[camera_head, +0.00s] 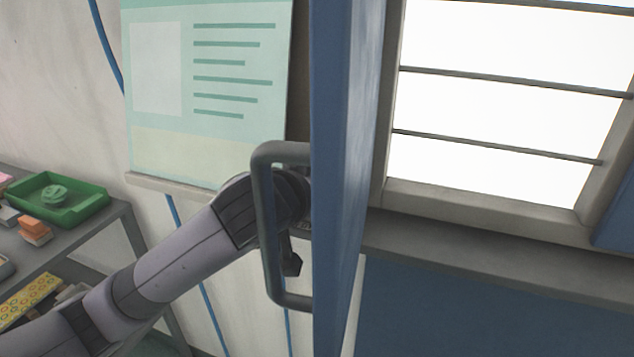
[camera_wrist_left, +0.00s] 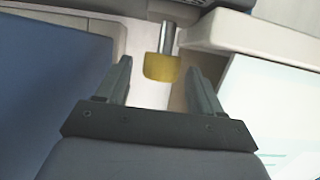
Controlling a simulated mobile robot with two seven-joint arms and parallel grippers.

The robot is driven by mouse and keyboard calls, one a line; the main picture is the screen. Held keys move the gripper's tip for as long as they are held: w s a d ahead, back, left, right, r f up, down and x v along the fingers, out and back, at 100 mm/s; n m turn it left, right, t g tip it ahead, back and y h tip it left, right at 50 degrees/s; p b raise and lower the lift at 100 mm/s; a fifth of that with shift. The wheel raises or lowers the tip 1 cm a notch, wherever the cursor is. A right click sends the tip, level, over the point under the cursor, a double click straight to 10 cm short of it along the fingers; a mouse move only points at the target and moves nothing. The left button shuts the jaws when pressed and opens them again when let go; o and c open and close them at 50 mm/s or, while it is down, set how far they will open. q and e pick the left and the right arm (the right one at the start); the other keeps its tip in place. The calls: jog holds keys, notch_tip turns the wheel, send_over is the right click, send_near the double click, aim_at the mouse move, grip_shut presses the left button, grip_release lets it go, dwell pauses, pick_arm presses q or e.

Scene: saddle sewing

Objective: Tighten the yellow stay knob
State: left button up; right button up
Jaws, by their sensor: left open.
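The yellow stay knob (camera_wrist_left: 161,67) shows in the left wrist view at the end of a short grey metal rod. My left gripper (camera_wrist_left: 158,70) is open, with one finger on each side of the knob in the picture. Gaps show on both sides, and I cannot tell whether the knob is between the tips or just beyond them. In the head view my left arm comes in from the left and reaches behind a grey handle on a blue panel. There the panel hides the gripper and knob. My right gripper is in neither view.
The blue panel (camera_head: 345,170) stands upright across the head view, with its grey bar handle (camera_head: 267,235) close to my left wrist. A barred window (camera_head: 500,100) is on the right. A shelf at left bears a green tray (camera_head: 85,212). A pale green poster (camera_head: 155,70) hangs behind.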

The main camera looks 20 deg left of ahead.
pick_arm(q)
jog(key=c, duration=1.1)
jog(key=shift+o, duration=0.2)
jog(key=shift+a+r+m+h+p, duration=0.1)
jog(key=shift+a+m+h+p, duration=0.05)
jog(key=shift+m+h+p, duration=0.8)
jog(key=shift+m+g+h+p, duration=0.45)
jog(key=shift+m+h, duration=0.2)
jog(key=shift+h, duration=0.3)
jog(key=o, duration=1.1)
jog(key=shift+c, duration=0.2)
jog(key=shift+w, duration=0.1)
